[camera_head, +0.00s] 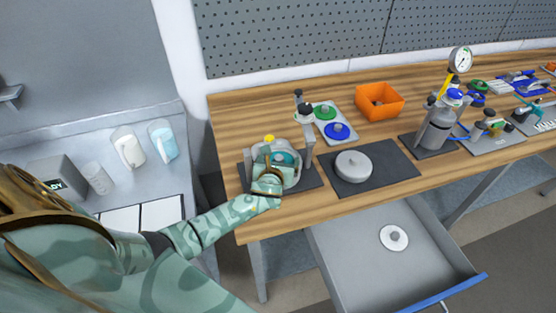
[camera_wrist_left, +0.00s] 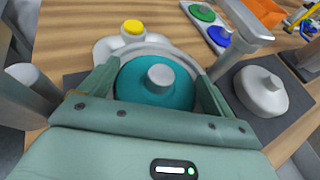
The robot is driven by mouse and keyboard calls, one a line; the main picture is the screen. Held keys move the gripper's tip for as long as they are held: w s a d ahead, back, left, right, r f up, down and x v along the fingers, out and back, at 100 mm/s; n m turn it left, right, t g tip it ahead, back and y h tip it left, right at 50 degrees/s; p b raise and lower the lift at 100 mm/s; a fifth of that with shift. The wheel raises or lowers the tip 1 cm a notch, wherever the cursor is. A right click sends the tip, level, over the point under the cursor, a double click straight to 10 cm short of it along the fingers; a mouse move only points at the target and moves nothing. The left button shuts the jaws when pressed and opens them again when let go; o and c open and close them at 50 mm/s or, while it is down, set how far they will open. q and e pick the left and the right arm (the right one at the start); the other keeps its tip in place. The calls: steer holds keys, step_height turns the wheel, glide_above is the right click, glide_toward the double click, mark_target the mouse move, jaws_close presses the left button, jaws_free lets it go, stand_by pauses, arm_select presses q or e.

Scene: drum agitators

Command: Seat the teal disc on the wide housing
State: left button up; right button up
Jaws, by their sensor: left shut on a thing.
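The teal disc (camera_wrist_left: 135,85), with a grey knob on top, is between the two fingers of my left gripper (camera_wrist_left: 158,70), which is shut on it. In the head view the disc (camera_head: 288,157) shows partly behind my left gripper (camera_head: 272,166). A pale rounded housing (camera_wrist_left: 187,53) with a wide rim lies under and behind the disc, with a yellow button (camera_wrist_left: 132,27) beyond it. The gripper hides much of the housing in the head view. I cannot tell whether the disc touches it. My right gripper is not in view.
A grey knobbed disc (camera_head: 353,166) lies on a dark mat. A tray (camera_head: 326,112) holds green and blue discs. The open drawer (camera_head: 365,270) holds a white disc (camera_head: 394,238).

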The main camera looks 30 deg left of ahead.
arm_select(q)
steer(key=shift+s+d+f, duration=0.25)
steer(key=shift+d+f, duration=0.05)
steer(key=shift+f, duration=0.15)
steer(key=o, duration=0.8)
steer(key=shift+s+d+r+p, duration=0.25)
steer(key=shift+s+p, duration=0.1)
steer(key=shift+s, duration=0.1)
steer(key=p+v, duration=0.1)
steer(key=v, duration=0.4)
steer(key=p+v, duration=0.1)
steer(key=v, duration=0.4)
steer(key=r+v, duration=0.1)
steer(key=v, duration=0.4)
steer(key=shift+a+p, duration=0.35)
steer(key=shift+p, duration=0.05)
steer(key=shift+w, duration=0.15)
